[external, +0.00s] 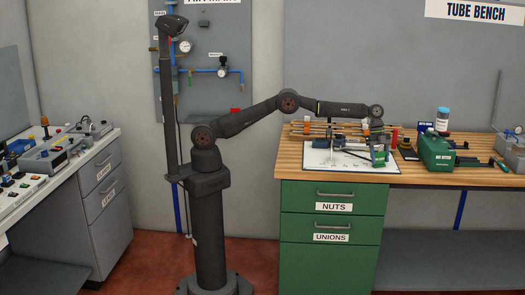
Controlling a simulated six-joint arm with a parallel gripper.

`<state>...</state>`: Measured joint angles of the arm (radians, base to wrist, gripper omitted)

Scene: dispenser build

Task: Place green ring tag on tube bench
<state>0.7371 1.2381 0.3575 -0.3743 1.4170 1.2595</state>
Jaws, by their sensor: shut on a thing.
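The tube bench (482,178) is the wooden-topped bench at the right, under the sign TUBE BENCH. My gripper (378,143) points down from my wrist, low over the bench top near its middle. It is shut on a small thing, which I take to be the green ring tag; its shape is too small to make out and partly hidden. A small green and dark piece (378,156) shows just below my gripper, over the right part of a white sheet (322,157). I cannot tell whether it touches the bench.
A green case (436,152) stands right of my gripper, with a blue-capped bottle (443,119) behind it. Rods (302,128) and small bottles lie behind the sheet. Tools lie at the right. Green drawers (332,196) are below. A grey bench (62,178) stands at the left.

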